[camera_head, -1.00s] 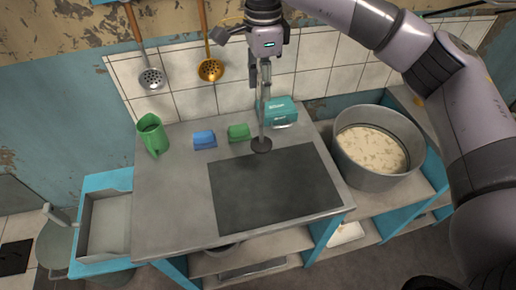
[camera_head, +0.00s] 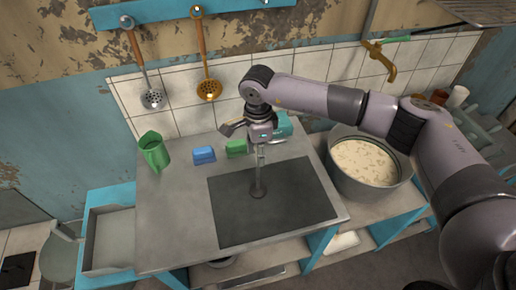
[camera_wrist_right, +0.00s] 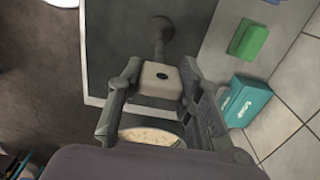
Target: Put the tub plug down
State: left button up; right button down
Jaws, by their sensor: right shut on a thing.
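My right gripper (camera_head: 261,143) is shut on the upper end of the tub plug (camera_head: 260,174), a grey upright stem with a dark round disc at its foot. The disc shows over the dark mat (camera_head: 300,215) on the grey table; I cannot tell whether it touches. In the right wrist view a pale block (camera_wrist_right: 160,82) sits between the fingers of the gripper (camera_wrist_right: 160,72), and the plug (camera_wrist_right: 159,42) reaches away from it. The large metal tub (camera_head: 398,192) with pale, speckled contents stands to the right. My left gripper is out of view.
A teal box (camera_head: 284,126) is partly behind my gripper. The front and left of the table are clear.

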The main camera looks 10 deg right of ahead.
jog(key=shift+f, duration=0.15)
jog(key=c, duration=1.1)
grip_release()
jog(key=shift+r, duration=0.25)
notch_tip(320, 180, up, 10)
jog(key=b, duration=0.4)
jog(key=shift+r+b, duration=0.15)
jog(key=shift+b, duration=0.15)
jog(key=shift+r, duration=0.8)
jog(key=shift+f, duration=0.1)
